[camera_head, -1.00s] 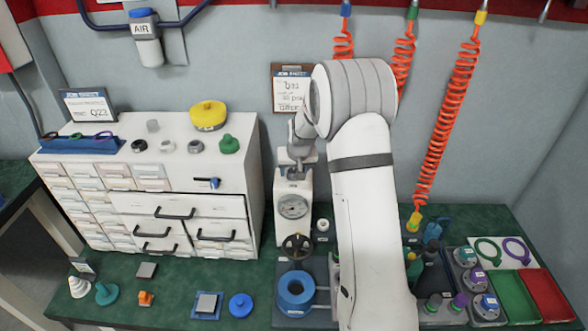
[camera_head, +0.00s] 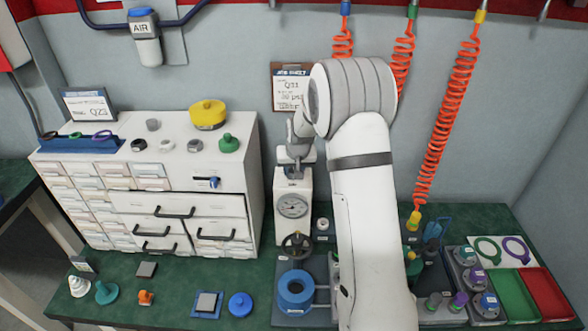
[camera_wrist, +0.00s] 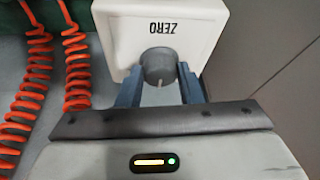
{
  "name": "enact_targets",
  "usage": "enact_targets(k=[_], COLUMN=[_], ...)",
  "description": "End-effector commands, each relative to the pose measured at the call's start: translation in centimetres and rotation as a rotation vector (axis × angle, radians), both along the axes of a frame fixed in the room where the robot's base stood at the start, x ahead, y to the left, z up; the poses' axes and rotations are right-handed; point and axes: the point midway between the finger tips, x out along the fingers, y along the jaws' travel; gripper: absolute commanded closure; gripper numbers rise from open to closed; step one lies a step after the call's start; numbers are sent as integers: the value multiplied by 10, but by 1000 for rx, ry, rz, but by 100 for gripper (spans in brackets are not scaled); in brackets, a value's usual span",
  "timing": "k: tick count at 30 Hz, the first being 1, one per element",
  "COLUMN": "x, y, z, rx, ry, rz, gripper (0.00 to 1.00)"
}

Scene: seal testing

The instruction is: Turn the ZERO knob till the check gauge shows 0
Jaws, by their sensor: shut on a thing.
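The ZERO knob (camera_wrist: 158,66) is a dark grey round knob with a pale line on it, below the upside-down "ZERO" label on the white housing in the wrist view. My gripper (camera_wrist: 160,88) has its blue-grey fingers on both sides of the knob and is shut on it. In the head view my gripper (camera_head: 294,165) is at the top of the white check gauge housing (camera_head: 284,184), where the knob itself is hidden. The round gauge dial (camera_head: 292,205) faces the camera; its needle is too small to read.
A white drawer cabinet (camera_head: 255,160) stands close on the left. Orange coiled hoses (camera_head: 440,130) hang on the right. A job sheet (camera_head: 289,85) is on the wall behind.

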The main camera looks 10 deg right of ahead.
Motion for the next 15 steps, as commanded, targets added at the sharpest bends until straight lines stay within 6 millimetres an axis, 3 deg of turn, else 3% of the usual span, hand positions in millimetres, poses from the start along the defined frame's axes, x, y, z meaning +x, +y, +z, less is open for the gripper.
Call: enact_targets(k=[15], x=[1], y=[4], z=[-5], rx=[-1], ry=[-4], rz=[-300], gripper=[89])
